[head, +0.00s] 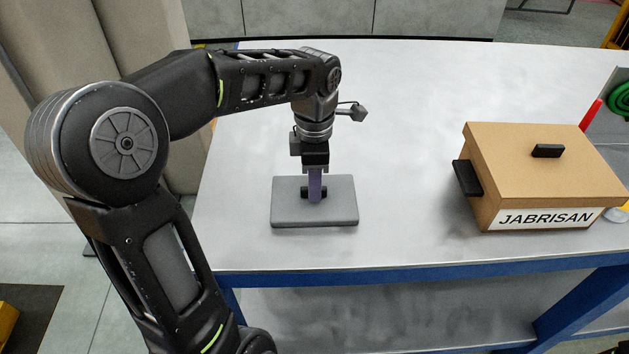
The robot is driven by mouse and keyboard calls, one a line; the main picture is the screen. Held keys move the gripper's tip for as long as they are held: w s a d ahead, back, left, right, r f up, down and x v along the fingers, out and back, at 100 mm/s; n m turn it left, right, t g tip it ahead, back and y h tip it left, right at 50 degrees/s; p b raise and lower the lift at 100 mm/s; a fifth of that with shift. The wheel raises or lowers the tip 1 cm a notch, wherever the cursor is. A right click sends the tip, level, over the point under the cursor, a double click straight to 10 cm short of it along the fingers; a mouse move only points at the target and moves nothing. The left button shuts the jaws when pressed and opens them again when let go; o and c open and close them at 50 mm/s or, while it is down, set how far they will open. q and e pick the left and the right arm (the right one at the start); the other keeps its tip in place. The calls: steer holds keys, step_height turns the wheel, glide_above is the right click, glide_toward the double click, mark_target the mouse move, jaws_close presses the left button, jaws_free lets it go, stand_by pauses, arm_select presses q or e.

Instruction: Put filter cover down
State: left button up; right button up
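A flat grey plate with a black handle, which I take to be the filter cover (288,211), is level at the left part of the table. It looks to rest on the tabletop, but a small gap under it cannot be ruled out. My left gripper (315,190) points straight down at the middle of the plate. Its purple finger stands in front of the black handle, which shows on both sides of it. The far finger is hidden, so I cannot tell whether the fingers press on the handle. My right gripper is not in view.
A brown box labelled JABRISAN (535,175) with black handles stands at the right of the light table (410,110). A coiled green item (619,98) and a red item (591,115) lie beyond it. The tabletop between plate and box is clear. The table's front edge is blue.

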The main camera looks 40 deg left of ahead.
arm_select(q)
step_height(320, 180, up, 7)
steer(key=shift+f, duration=0.2)
step_height(320, 180, up, 5)
steer(key=p, duration=0.4)
stand_by(0.3)
